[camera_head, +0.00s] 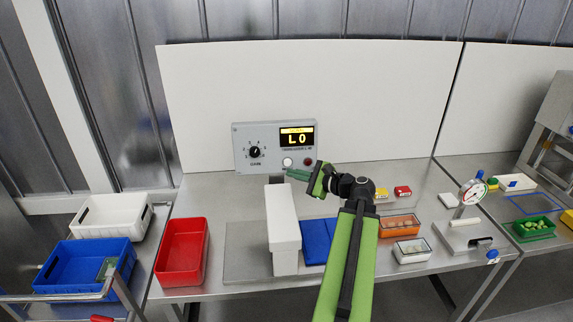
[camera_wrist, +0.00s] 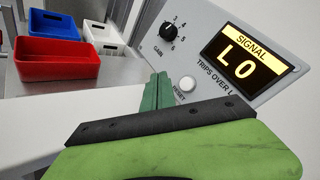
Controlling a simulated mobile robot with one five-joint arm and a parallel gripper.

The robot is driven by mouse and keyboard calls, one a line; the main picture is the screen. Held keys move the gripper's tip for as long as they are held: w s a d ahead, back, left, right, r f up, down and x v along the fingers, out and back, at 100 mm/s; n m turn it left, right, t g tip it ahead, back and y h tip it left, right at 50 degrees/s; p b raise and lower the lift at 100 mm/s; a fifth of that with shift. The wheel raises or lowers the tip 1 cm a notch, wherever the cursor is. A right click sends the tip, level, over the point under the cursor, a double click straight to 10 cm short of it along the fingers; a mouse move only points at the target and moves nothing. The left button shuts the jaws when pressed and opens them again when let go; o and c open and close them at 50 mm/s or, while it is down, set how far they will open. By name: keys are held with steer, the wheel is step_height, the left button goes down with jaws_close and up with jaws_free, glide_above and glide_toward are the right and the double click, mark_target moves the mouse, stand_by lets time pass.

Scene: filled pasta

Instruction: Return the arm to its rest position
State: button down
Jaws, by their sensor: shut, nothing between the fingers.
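My green arm reaches up from the bottom of the head view toward the control panel (camera_head: 267,146). My gripper (camera_head: 288,172) is shut and empty, its green fingertips just in front of the panel's lower edge near the white reset button (camera_head: 287,162). In the wrist view the shut fingers (camera_wrist: 160,84) point at the panel beside the reset button (camera_wrist: 187,83). I cannot tell whether they touch it. The panel's display (camera_head: 297,137) reads "LO" under "SIGNAL". A black gain knob (camera_head: 254,152) sits on its left.
A white block-shaped housing (camera_head: 284,230) stands below the panel. A red bin (camera_head: 204,254) is on the left, with blue (camera_head: 60,281) and white (camera_head: 149,216) crates beyond. A blue item (camera_head: 317,240), an orange tray (camera_head: 384,231) and a dial gauge stand (camera_head: 472,192) are to the right.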

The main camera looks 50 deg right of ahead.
steer(key=w+a+n+y, duration=0.35)
steer(key=w+a, duration=0.55)
steer(key=a, duration=0.3)
steer(key=w+a+f+n+g+y, duration=0.1)
steer(key=w+a+f+n+g, duration=0.1)
steer(key=a, duration=0.7)
steer(key=w+a+f+n+g+y, duration=0.1)
steer(key=w+a+f+n+g, duration=0.15)
steer(key=a, duration=0.65)
steer(key=w+a+f+n+g+y, duration=0.2)
steer(key=w+a+g, duration=0.1)
steer(key=a, duration=0.7)
steer(key=s+a+f+n+g+h, duration=0.2)
steer(key=s+a+f+n+g, duration=0.1)
steer(key=a+f+n, duration=0.3)
steer(key=s+a+f+n+g+h, duration=0.2)
steer(key=s+a+f+n+g, duration=0.15)
steer(key=a, duration=0.55)
steer(key=s+d+f+n+g+h, duration=0.1)
steer(key=s+d+f+n+h, duration=0.2)
steer(key=d, duration=0.6)
steer(key=s+n+h, duration=0.1)
steer(key=n+h, duration=0.1)
steer(key=n, duration=0.1)
steer(key=shift+s+n+g, duration=0.25)
steer(key=shift+n+g, duration=0.05)
steer(key=shift+n, duration=0.05)
